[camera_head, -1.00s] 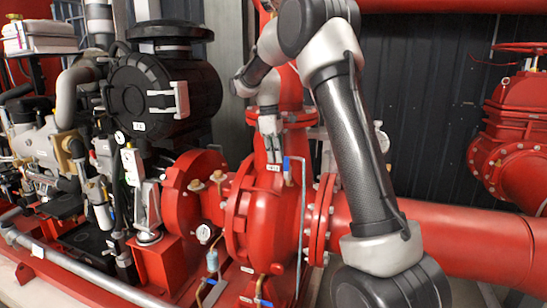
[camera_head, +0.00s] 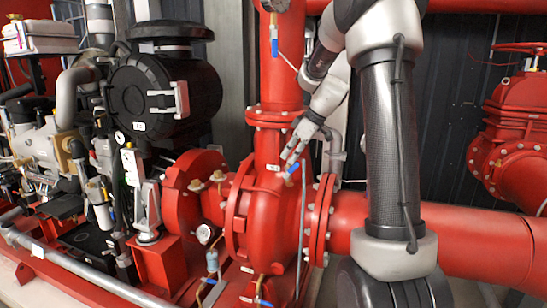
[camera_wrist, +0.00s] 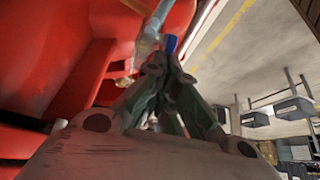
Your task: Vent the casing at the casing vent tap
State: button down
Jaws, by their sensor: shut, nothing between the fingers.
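The casing vent tap, with a blue lever (camera_head: 293,168), sits on top of the red pump casing (camera_head: 268,215). Its lever slants up to the right in the head view. A thin pale pipe runs down beside it. My gripper (camera_head: 292,155) is shut and empty, reaching down from the upper right, with its fingertips at or just above the lever. I cannot tell whether they touch. In the wrist view my closed fingertips (camera_wrist: 158,62) point toward the blue lever (camera_wrist: 171,44), which shows just beyond them. The tap body is partly hidden there by the fingers.
A red vertical pipe (camera_head: 280,80) rises behind the tap and carries another blue-handled valve (camera_head: 274,47). A thick red pipe (camera_head: 470,245) runs right. The black engine part (camera_head: 160,90) stands left. A flanged red valve (camera_head: 515,130) is at far right.

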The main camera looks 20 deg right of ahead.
jog(key=s+d+t+y, duration=0.1)
jog(key=s+d+f+t+y, duration=0.1)
jog(key=shift+t+y, duration=0.3)
jog(key=shift+s+d+f+t+y, duration=0.25)
jog(key=shift+f+t+y, duration=0.1)
jog(key=shift+t+y, duration=0.25)
jog(key=shift+s+d+f+t+y, duration=0.3)
jog(key=shift+t+y, duration=0.2)
jog(key=shift+y, duration=0.1)
jog(key=shift+r, duration=0.8)
